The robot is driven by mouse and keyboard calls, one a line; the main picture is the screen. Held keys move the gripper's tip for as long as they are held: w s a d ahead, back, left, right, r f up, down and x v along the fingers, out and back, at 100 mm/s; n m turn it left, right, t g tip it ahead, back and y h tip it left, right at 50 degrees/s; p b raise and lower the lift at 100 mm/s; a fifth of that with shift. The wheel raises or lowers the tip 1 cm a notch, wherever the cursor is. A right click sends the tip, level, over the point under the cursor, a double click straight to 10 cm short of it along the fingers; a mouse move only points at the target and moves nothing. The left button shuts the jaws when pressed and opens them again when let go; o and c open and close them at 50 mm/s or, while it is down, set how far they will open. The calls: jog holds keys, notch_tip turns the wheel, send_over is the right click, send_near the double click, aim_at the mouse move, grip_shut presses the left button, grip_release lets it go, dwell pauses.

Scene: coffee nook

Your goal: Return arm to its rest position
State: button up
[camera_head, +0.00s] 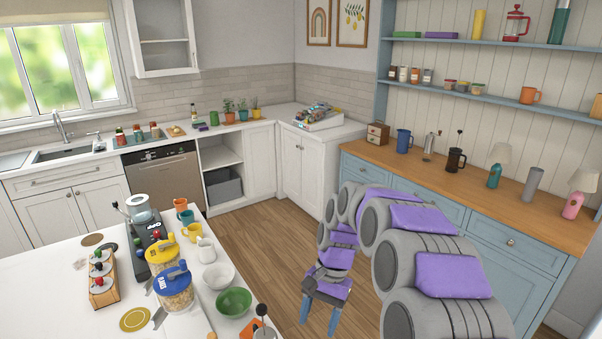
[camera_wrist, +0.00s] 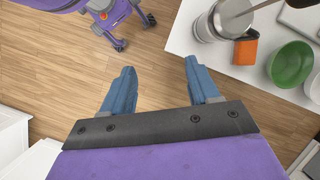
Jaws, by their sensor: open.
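My arm, grey with purple pads, arches over the floor between the white table and the blue sideboard in the head view. My gripper (camera_head: 319,315) hangs at its end with two blue fingers pointing down, to the right of the table. In the wrist view my gripper (camera_wrist: 160,85) shows its fingers spread wide apart, with only wooden floor (camera_wrist: 155,105) between them. It is open and holds nothing.
The white table (camera_head: 60,285) at the left carries a green bowl (camera_head: 234,302), a white bowl (camera_head: 218,276), mugs and jars near its right edge. The wooden sideboard top (camera_head: 430,180) stands at the right. Wooden floor (camera_head: 265,240) lies clear between them.

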jog(key=s+d+r+n, duration=0.1)
jog(key=s+d, duration=0.2)
jog(key=s, duration=0.7)
jog(key=s+d+r+n+t+h, duration=0.1)
jog(key=s+d+n, duration=0.1)
jog(key=s, duration=0.9)
jog(key=s+d+r+n+h, duration=0.1)
jog(key=s+d, duration=0.3)
jog(key=s, duration=0.6)
jog(key=shift+s+d+r+n+t, duration=0.15)
jog(key=shift+s+r+n+t, duration=0.2)
jog(key=shift+r+n, duration=0.2)
jog(key=shift+a, duration=0.2)
jog(key=shift+o, duration=0.5)
